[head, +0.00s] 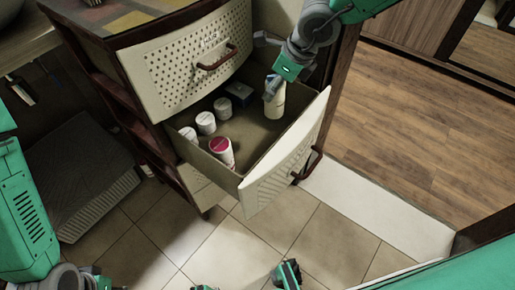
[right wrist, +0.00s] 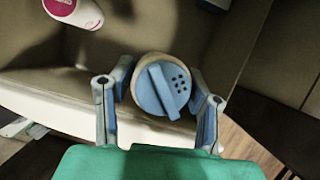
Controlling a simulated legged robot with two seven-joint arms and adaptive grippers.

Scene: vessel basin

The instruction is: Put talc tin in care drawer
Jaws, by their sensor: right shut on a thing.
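The talc tin (head: 275,102) is cream-white and upright, in the right rear part of the open drawer. In the right wrist view its blue cap (right wrist: 163,90) shows a raised bar and small holes. My right gripper (head: 273,88) is shut on the tin, a finger on each side. I cannot tell whether the tin's base touches the drawer floor. The open drawer (head: 283,165), with a cream perforated front, is pulled well out of the cabinet. I cannot tell by a label that it is the care drawer. My left arm is at the left edge; its gripper cannot be made out clearly.
In the drawer are several white containers, one with a pink-red lid (head: 222,150), and a dark blue box (head: 239,94). The upper drawer (head: 195,62) stands partly out above. A grey slatted mat (head: 78,170) lies at left. Tiled floor in front is mostly clear.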

